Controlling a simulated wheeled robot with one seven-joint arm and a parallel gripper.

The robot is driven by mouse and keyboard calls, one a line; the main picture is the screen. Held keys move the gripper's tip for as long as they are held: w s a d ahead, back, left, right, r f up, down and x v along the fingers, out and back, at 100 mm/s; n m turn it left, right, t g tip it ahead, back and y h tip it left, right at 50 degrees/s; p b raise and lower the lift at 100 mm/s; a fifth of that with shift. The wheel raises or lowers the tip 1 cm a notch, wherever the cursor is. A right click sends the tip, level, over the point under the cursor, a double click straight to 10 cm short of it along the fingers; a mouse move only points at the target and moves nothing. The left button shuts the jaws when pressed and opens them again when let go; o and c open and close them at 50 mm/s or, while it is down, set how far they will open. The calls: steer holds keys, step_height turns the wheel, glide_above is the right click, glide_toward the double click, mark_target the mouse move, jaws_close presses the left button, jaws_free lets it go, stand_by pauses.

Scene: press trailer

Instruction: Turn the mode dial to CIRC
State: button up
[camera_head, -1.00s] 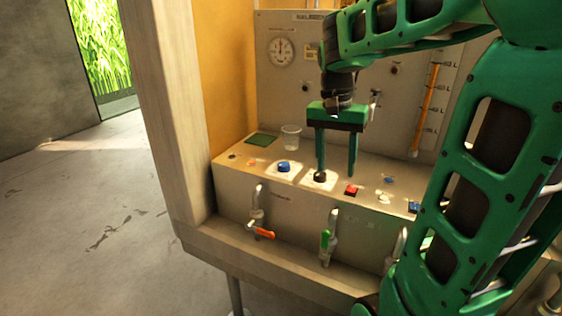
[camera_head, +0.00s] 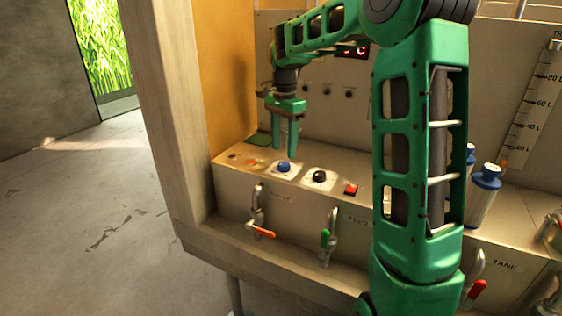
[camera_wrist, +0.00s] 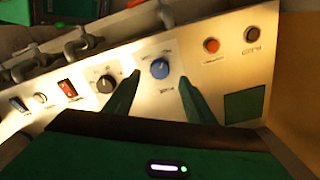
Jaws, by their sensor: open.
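Two dials sit on the sloping panel, each on a white plate: a blue dial (camera_head: 284,167) and a black dial (camera_head: 319,176) to its right. In the wrist view the blue dial (camera_wrist: 160,69) lies just beyond and between my fingertips, and the black dial (camera_wrist: 105,84) is left of them. I cannot read the labels, so I cannot tell which is the mode dial or where it points. My gripper (camera_head: 284,156) is open and points down above the blue dial.
A red switch (camera_head: 350,189) is right of the black dial. Orange-handled (camera_head: 262,232) and green-handled (camera_head: 325,239) valves stick out of the panel front. In the wrist view an orange button (camera_wrist: 211,45) and a green square (camera_wrist: 244,105) are on the right. Blue-capped cylinders (camera_head: 485,178) stand farther right.

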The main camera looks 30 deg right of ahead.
mark_target(284, 164)
steer(key=shift+f, duration=2.7)
steer(key=shift+c, duration=0.4)
